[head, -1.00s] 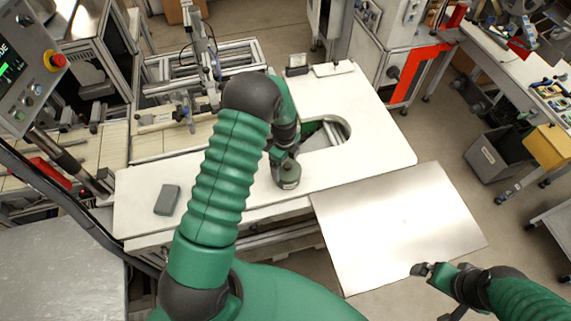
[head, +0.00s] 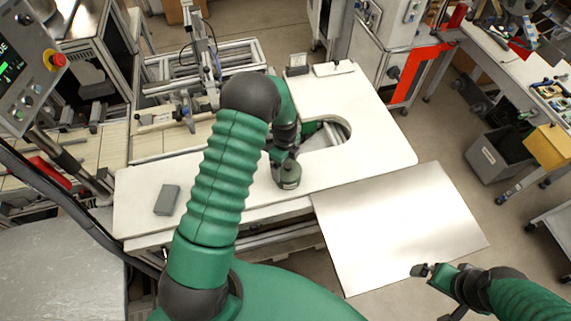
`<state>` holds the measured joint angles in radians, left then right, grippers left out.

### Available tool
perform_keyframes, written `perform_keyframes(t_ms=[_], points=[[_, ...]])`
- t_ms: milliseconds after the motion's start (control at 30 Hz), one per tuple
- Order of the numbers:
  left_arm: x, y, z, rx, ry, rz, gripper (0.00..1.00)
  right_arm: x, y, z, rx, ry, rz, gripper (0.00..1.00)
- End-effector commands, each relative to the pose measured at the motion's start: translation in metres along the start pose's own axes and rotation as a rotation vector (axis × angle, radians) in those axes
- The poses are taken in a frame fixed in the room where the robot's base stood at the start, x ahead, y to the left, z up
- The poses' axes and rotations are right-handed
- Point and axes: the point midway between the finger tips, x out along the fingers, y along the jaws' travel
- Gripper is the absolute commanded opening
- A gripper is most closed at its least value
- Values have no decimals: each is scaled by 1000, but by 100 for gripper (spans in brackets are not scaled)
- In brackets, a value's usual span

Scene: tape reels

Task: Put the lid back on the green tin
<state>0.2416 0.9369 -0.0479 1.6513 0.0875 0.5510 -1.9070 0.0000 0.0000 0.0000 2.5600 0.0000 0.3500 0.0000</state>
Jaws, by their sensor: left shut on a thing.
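The green tin (head: 288,177) stands upright on the white table (head: 352,161), near its front edge. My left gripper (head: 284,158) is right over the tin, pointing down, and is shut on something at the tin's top. That fits the lid, but the gripper hides most of it and I cannot tell whether it is seated. My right gripper (head: 424,270) is at the lower right, over the lower edge of the metal sheet, far from the tin. Its fingers are too small to read.
A grey block (head: 167,200) lies on the table to the left. The table has a rounded cutout (head: 338,127) behind the tin. A bare metal sheet (head: 400,220) lies to the right. A control box (head: 25,70) with a red button is at upper left.

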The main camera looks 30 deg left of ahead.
Motion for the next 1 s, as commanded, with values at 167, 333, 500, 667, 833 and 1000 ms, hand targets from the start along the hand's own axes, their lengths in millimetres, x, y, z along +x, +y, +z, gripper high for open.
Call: perform_keyframes(t_ms=[167, 333, 500, 667, 833, 1000], points=[[1, 0, 0, 1, 0, -1, 48, 2, 0, 0, 0, 0, 0, 100], [0, 0, 0, 1, 0, 0, 48, 2, 0, 0, 0, 0, 0, 100], [0, 0, 0, 0, 0, 0, 94, 2, 0, 0, 0, 0, 0, 100], [0, 0, 0, 0, 0, 0, 100, 2, 0, 0, 0, 0, 0, 100], [1, 0, 0, 0, 0, 0, 100, 2, 0, 0, 0, 0, 0, 100], [-4, 0, 0, 0, 0, 0, 100, -2, 0, 0, 0, 0, 0, 100]])
